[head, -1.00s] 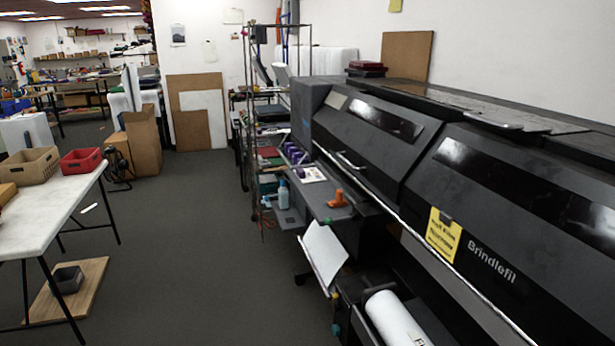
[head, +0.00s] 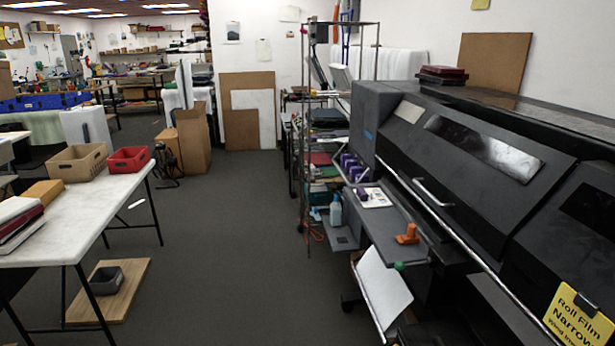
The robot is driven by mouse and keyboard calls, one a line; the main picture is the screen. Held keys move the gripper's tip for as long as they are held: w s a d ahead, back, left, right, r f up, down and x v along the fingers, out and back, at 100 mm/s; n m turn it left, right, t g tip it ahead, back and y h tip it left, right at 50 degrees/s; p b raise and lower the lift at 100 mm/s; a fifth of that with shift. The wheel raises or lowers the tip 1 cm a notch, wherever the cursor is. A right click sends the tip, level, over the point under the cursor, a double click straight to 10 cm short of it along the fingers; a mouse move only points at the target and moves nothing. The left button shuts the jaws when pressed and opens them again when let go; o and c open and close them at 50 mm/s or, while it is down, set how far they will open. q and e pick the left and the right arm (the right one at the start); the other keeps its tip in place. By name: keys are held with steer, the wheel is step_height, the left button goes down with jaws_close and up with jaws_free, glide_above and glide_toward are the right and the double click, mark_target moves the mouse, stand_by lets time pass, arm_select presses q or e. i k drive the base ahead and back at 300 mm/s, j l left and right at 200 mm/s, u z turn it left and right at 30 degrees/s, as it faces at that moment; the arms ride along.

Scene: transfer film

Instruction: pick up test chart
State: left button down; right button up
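A small white printed sheet (head: 372,196) lies on the grey side shelf of the large dark printer, near several purple items. It may be the test chart, but it is too small to read. A larger blank white sheet (head: 383,290) hangs tilted below the shelf. Neither of my grippers is in view.
The large printer (head: 440,150) fills the right side, with an orange tool (head: 407,234) on its shelf (head: 400,222). A wire rack (head: 304,130) stands beyond it. A white table (head: 100,208) with a tan crate (head: 78,163) and red bin (head: 129,159) is left. The grey floor between is clear.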

mark_target(374, 197)
steer(key=i+j, duration=0.15)
steer(key=i, duration=0.8)
steer(key=i+j, duration=0.1)
steer(key=i, duration=0.85)
steer(key=i+j+z, duration=0.2)
steer(key=i+z, duration=0.2)
steer(key=i+j+z, duration=0.4)
steer(key=i, duration=0.2)
steer(key=i+j+z, duration=0.4)
